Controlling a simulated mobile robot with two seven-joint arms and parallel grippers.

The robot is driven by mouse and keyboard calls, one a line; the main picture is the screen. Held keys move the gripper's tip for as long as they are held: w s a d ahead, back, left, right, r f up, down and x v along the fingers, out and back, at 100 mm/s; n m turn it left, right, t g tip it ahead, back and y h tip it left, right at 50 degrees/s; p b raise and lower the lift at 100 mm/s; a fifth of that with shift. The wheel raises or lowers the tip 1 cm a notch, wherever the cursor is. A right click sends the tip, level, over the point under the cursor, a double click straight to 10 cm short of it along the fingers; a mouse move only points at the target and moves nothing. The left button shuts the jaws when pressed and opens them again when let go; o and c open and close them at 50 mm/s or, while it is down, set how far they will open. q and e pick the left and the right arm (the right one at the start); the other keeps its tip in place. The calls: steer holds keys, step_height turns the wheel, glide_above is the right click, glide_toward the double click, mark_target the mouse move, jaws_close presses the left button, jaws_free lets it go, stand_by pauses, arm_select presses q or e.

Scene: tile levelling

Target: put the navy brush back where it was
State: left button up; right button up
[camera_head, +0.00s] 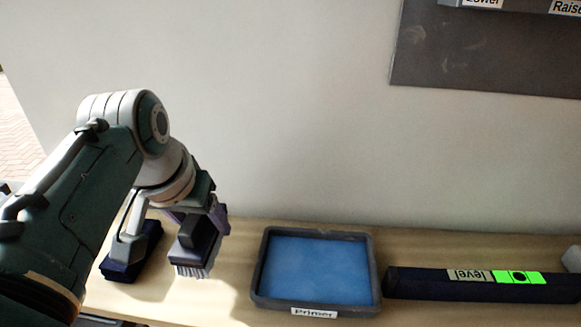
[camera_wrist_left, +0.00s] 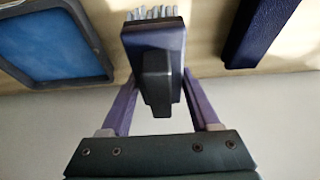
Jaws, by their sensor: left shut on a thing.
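The navy brush (camera_head: 197,249) with pale grey bristles is held upright, bristles down, by my left gripper (camera_head: 197,222). In the left wrist view the brush (camera_wrist_left: 155,45) sits between the two purple fingers of my left gripper (camera_wrist_left: 160,90), which are shut on its dark handle part. The bristles are close to the wooden table; I cannot tell whether they touch it. The brush is left of the primer tray and right of a dark navy block. My right gripper is not in view.
The primer tray (camera_head: 256,284), dark-rimmed with blue inside, stands right of the brush. A dark navy block (camera_head: 122,271) lies to the left, partly hidden by my arm. A navy bar labelled "level" (camera_head: 430,286) lies at right. Bare wooden table (camera_head: 225,292) shows between brush and tray.

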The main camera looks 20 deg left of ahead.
mark_target(207, 241)
arm_select(q)
step_height(207, 241, down, 4)
steer(key=shift+f+b, duration=0.1)
steer(key=shift+b, duration=0.35)
steer(key=o, duration=1.4)
steer(key=shift+o, duration=0.2)
